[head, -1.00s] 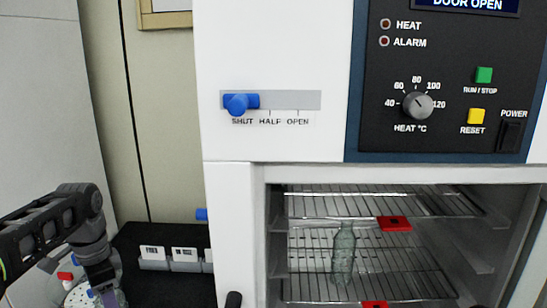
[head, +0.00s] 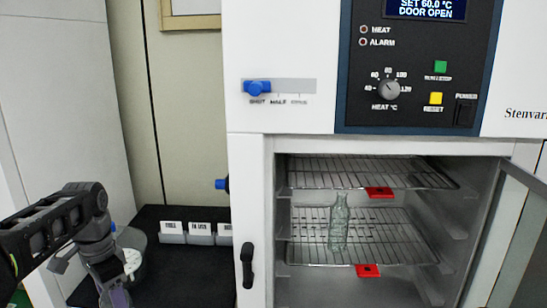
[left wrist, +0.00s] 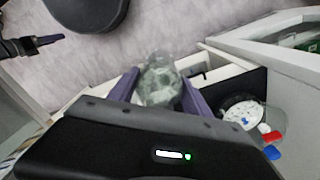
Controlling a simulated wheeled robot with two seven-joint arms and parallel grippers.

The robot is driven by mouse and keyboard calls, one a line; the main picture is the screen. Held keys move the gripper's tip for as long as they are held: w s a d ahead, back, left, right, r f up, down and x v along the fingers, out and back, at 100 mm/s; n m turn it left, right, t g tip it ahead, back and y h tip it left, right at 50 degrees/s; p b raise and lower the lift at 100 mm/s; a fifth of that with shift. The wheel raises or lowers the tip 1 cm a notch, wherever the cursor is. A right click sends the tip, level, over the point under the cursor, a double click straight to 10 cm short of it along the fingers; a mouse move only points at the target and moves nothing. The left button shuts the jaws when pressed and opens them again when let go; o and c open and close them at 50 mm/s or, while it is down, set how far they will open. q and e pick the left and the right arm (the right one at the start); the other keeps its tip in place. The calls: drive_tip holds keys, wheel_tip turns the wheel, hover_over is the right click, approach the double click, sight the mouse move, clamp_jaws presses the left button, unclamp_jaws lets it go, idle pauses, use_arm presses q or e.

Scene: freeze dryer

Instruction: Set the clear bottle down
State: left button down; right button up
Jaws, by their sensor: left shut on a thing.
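My left gripper (left wrist: 160,92) is shut on a clear bottle (left wrist: 162,78), which shows between its purple fingers in the left wrist view. In the head view the left gripper (head: 116,297) is at the bottom left edge, and its held bottle cannot be made out there. Another clear bottle (head: 339,222) stands upright on the lower wire rack (head: 390,240) inside the open dryer. A dark arm end with a purple finger, seemingly my right gripper (left wrist: 50,40), is at the upper left of the left wrist view; its opening cannot be made out.
The dryer door (head: 520,240) stands open at the right. An upper rack (head: 330,172) is above the lower one; both have red tags. Labelled bins (head: 200,234) stand on the dark counter (head: 165,285). A round white-topped container (left wrist: 243,112) is beside red and blue caps.

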use_arm(q)
drive_tip(key=w+d+f+n, duration=0.1)
drive_tip(key=d+f+n, duration=0.2)
drive_tip(key=d+f, duration=0.3)
drive_tip(key=w+d+f+n, duration=0.2)
drive_tip(key=d+f+n, duration=0.2)
drive_tip(key=d, duration=0.7)
wheel_tip(320, 180, down, 3)
drive_tip(key=shift+w+d+r, duration=0.1)
drive_tip(key=shift+w+d, duration=0.1)
drive_tip(key=shift+a, duration=0.1)
